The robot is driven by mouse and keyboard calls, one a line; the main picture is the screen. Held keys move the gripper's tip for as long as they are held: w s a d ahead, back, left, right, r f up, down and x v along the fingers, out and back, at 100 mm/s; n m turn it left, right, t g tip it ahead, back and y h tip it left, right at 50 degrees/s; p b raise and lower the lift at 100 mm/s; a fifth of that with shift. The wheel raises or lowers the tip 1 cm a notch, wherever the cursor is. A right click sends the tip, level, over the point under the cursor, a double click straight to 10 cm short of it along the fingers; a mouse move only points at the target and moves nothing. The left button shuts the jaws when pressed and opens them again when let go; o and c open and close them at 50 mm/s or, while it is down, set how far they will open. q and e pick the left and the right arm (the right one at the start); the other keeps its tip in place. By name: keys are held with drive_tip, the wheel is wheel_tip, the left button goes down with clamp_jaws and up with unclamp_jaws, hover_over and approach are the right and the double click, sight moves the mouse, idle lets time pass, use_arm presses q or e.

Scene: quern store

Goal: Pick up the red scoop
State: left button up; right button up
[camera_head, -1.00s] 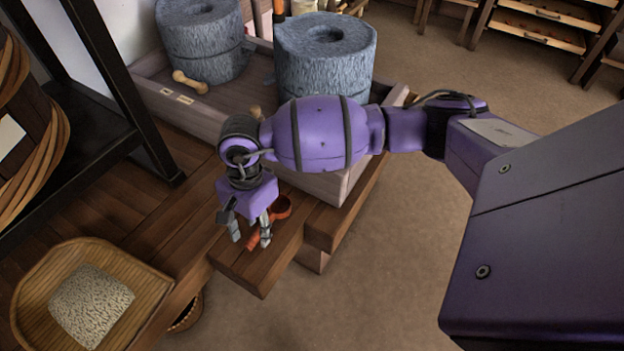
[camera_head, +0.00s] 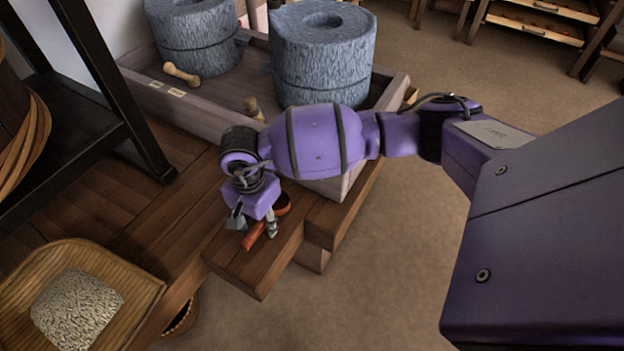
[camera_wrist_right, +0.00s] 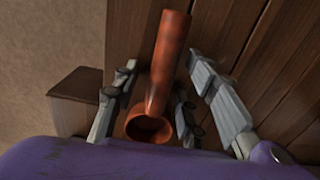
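The red scoop (camera_head: 255,236) lies on the end of a wooden bench (camera_head: 245,264), its bowl partly hidden by my right gripper in the head view. My right gripper (camera_head: 254,226) is over the scoop, fingers pointing down. In the right wrist view the scoop (camera_wrist_right: 168,60) shows its handle pointing up the picture and its round bowl near the palm. The fingers of the right gripper (camera_wrist_right: 163,82) stand apart on both sides of the scoop, with gaps visible. Whether they touch the bench cannot be told. My left gripper is not in view.
A wooden tray (camera_head: 205,122) with two grey millstones (camera_head: 322,60) stands behind the gripper. A woven basket (camera_head: 140,290) of grain is at the lower left. A black frame (camera_head: 105,85) stands at the left. Open floor (camera_head: 400,270) lies right of the bench.

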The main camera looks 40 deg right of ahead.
drive_tip(key=shift+w+r, duration=0.1)
drive_tip(key=shift+r, duration=0.05)
clamp_jaws()
